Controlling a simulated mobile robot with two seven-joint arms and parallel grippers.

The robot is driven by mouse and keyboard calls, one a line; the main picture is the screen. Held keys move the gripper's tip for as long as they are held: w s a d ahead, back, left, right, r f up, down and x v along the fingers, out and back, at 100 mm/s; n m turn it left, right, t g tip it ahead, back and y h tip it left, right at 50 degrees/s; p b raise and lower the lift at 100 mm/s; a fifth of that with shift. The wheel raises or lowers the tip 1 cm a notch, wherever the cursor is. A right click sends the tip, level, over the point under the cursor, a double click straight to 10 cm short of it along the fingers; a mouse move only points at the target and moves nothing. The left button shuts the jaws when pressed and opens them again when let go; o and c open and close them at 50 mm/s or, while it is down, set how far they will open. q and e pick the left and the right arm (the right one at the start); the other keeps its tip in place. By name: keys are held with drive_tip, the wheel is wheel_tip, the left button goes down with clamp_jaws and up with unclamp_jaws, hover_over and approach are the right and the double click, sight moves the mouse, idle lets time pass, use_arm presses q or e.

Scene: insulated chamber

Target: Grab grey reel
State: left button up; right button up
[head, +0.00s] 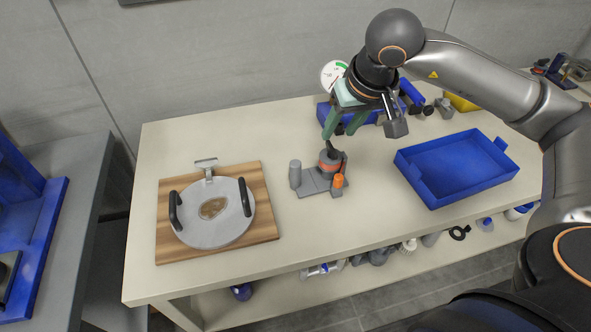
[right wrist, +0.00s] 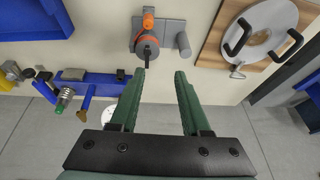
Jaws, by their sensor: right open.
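A round grey disc (head: 228,235) with two black handles lies flat on a wooden board (head: 261,179) at the left of the bench; I cannot tell for certain whether it is the grey reel. It also shows at the upper right in the right wrist view (right wrist: 275,20). A grey stand (head: 309,187) with an orange-banded round part (head: 329,161) stands mid-bench. My right gripper (head: 341,131), with green fingers, is open and empty, above and behind this stand. In the right wrist view its fingertips (right wrist: 160,74) are apart, with the stand's dark upright tip near the left one. My left gripper is out of view.
An empty blue tray (head: 455,170) is on the right of the bench. A blue fixture (head: 369,119) and a white dial (head: 333,74) are behind the gripper. Small parts lie on the lower shelf. The bench between board and stand is clear.

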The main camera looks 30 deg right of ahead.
drive_tip(key=d, duration=0.2)
hover_over(333, 150)
drive_tip(key=s, duration=0.2)
wheel_tip(333, 150, down, 5)
drive_tip(key=shift+h, duration=0.3)
drive_tip(key=shift+a+p+x, duration=0.2)
drive_tip(key=shift+p+x, duration=0.55)
drive_tip(key=shift+x, duration=2.25)
drive_tip(key=shift+s, duration=0.2)
clamp_jaws()
